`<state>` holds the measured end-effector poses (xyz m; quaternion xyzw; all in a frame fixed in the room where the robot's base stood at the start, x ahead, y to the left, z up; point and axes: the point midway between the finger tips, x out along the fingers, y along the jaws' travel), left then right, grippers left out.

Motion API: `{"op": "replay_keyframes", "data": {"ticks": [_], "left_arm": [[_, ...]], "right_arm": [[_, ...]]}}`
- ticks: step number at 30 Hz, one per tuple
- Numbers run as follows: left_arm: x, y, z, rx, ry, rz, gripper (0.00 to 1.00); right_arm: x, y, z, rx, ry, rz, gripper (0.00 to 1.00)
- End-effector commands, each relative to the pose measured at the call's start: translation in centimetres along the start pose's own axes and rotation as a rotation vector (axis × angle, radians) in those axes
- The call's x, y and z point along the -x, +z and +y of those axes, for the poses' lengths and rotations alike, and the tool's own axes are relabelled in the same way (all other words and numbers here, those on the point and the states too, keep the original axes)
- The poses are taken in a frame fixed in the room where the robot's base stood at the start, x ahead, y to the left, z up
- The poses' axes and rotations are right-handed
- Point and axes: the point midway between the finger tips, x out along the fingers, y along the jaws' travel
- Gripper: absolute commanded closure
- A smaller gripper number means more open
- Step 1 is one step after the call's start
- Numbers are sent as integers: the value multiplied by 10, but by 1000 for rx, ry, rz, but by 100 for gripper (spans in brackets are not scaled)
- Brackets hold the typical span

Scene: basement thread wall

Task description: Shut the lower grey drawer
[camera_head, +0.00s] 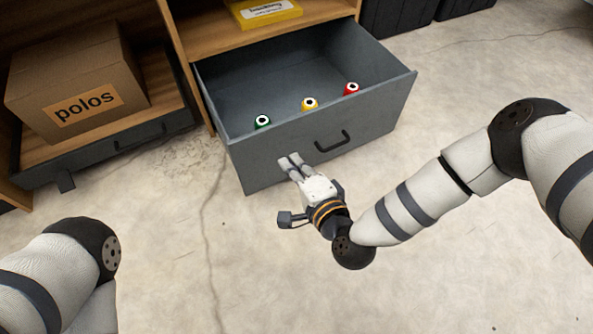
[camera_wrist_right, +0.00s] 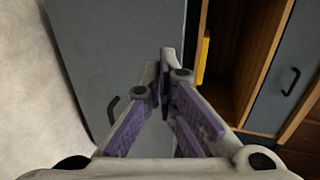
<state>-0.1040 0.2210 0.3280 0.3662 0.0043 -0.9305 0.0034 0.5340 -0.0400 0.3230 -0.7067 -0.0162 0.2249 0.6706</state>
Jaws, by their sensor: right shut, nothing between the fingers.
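The lower grey drawer (camera_head: 380,105) stands pulled out from the wooden unit in the head view. It holds a green spool (camera_head: 263,121), a yellow spool (camera_head: 310,104) and a red spool (camera_head: 352,89). Its front has a black handle (camera_head: 332,142). My right gripper (camera_head: 289,160) is shut and empty, with its fingertips at the drawer front, left of the handle; I cannot tell if they touch. In the right wrist view the shut fingers (camera_wrist_right: 165,75) point at the grey front (camera_wrist_right: 110,55). My left gripper is out of view; only part of my left arm shows.
A cardboard box marked "polos" (camera_head: 75,85) sits in another shallow grey drawer or tray (camera_head: 120,145) at the left. A yellow box (camera_head: 262,12) lies on the wooden shelf (camera_head: 215,35) above the drawer. Black bins (camera_head: 397,15) stand at the back. The floor in front is clear.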

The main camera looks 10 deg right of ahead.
Motion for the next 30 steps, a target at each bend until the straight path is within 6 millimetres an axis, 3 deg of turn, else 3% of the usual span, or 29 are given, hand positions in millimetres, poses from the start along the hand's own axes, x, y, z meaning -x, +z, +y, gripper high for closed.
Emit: {"op": "replay_keyframes", "data": {"ticks": [6, 12, 30], "left_arm": [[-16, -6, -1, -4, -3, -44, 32], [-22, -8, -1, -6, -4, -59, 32], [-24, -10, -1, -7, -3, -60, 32]], "right_arm": [[-48, 0, 4, 0, 3, 0, 100], [-74, 0, -6, 1, 3, -1, 100], [-81, 1, -11, 1, 4, -2, 100]]}}
